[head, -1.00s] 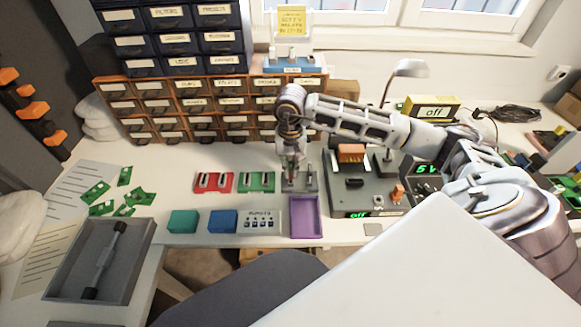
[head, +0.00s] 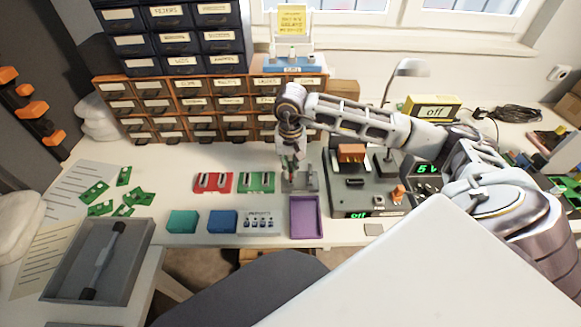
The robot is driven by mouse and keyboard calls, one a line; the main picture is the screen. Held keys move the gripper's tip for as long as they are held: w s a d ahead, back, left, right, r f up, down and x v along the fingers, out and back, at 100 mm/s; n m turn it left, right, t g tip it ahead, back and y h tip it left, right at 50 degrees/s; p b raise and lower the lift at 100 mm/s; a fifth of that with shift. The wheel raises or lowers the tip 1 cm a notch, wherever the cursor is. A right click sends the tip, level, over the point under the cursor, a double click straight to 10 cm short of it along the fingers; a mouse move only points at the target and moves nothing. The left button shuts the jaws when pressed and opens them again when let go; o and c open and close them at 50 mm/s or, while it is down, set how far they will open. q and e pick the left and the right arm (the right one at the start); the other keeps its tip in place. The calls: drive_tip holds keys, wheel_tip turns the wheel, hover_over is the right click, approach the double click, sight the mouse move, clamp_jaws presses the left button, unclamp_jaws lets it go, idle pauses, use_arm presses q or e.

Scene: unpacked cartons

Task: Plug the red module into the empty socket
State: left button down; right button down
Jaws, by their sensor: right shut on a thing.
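My right gripper (head: 288,163) points down over the grey holder (head: 303,184) at the middle of the bench. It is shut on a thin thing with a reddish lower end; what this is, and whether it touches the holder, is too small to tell. An orange-red module (head: 351,153) stands on the back of the dark grey device (head: 340,200), right of the gripper. A second orange part (head: 397,192) sits at the device's front right. A black part (head: 354,183) lies on its top face. I cannot tell which socket is empty. My left gripper is not in view.
A red holder (head: 213,182) and a green holder (head: 256,182) stand left of the grey one. A purple tray (head: 318,217), a blue box (head: 222,221) and a teal box (head: 182,222) line the front edge. Drawer cabinets (head: 180,118) stand behind.

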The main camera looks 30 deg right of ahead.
sight(291, 165)
drive_tip(key=shift+f+b, duration=0.65)
drive_tip(key=shift+b, duration=0.45)
idle(2.1)
drive_tip(key=c, duration=1.5)
unclamp_jaws()
drive_tip(key=shift+r, duration=0.1)
drive_tip(key=shift+r, duration=5.9)
